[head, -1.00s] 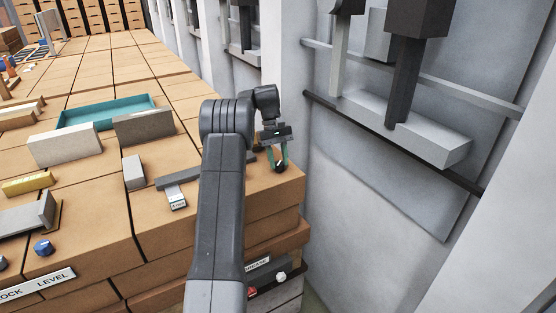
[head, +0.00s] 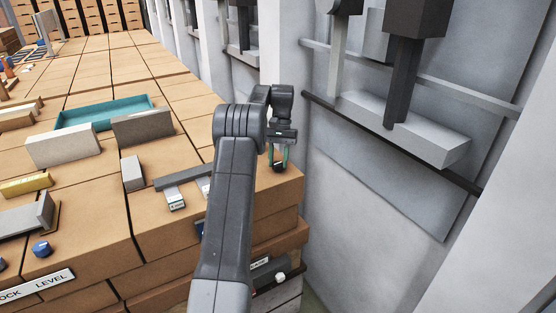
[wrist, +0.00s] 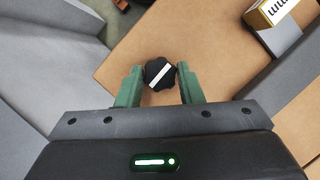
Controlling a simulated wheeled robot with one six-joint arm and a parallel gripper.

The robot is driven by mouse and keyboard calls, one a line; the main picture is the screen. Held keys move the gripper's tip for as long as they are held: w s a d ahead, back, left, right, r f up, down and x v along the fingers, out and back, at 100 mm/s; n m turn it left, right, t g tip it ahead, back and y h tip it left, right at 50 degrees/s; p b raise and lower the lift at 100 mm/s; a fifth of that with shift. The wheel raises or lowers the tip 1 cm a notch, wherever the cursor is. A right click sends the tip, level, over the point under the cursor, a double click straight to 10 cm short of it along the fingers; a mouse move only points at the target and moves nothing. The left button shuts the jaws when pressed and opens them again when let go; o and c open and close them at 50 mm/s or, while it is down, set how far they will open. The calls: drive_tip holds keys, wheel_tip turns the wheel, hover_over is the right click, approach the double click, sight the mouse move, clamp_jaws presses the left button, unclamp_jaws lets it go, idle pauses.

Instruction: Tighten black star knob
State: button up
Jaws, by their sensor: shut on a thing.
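The black star knob (wrist: 159,74) has a lobed rim and a white stripe running diagonally across its top. It sits between the green fingers of my gripper (wrist: 159,80) in the wrist view. The gripper is shut on it, one finger on each side. In the head view my gripper (head: 279,159) is low at the right front corner of the brown block surface, and the knob there is small and mostly hidden by the fingers. The knob's mounting is hidden beneath it.
A grey bar with a labelled tab (head: 176,199) lies left of my arm. A grey block (head: 132,173), a teal tray (head: 105,112) and a blue knob (head: 42,249) are further left. The grey wall (head: 345,195) stands close on the right, with a dark rail (head: 375,130) above.

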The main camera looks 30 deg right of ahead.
drive_tip(key=shift+r, duration=0.1)
idle(0.3)
drive_tip(key=o, duration=1)
drive_tip(key=shift+c, duration=0.2)
